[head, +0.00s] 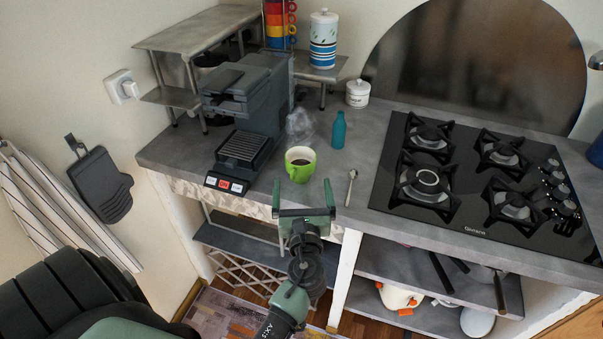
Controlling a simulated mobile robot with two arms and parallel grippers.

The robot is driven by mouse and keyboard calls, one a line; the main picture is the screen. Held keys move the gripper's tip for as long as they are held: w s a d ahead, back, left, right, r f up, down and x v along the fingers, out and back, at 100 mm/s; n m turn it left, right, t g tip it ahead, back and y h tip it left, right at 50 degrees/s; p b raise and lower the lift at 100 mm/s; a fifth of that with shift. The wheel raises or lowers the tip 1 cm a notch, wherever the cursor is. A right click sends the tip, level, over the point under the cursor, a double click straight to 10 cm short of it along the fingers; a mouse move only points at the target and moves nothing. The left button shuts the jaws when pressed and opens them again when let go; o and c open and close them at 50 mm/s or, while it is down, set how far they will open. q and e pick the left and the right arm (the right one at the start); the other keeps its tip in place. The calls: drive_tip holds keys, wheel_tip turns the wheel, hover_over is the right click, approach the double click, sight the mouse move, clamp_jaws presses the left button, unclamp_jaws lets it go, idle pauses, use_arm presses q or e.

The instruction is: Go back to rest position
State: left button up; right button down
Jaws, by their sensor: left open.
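My left gripper (304,199) is in the head view, in front of the counter's front edge, with its two fingers spread wide and nothing between them. A green mug (300,164) with dark coffee in it stands upright on the grey counter (393,122), just beyond the gripper, with steam above it. The gripper looks apart from the mug. My right gripper is not in view.
A dark coffee machine (246,110) stands left of the mug. A teal bottle (339,130) and a spoon (351,186) are right of it. A black gas hob (478,182) fills the right side. Open shelves (424,272) are under the counter.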

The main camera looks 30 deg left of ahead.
use_arm(q)
drive_tip(key=shift+v, duration=1)
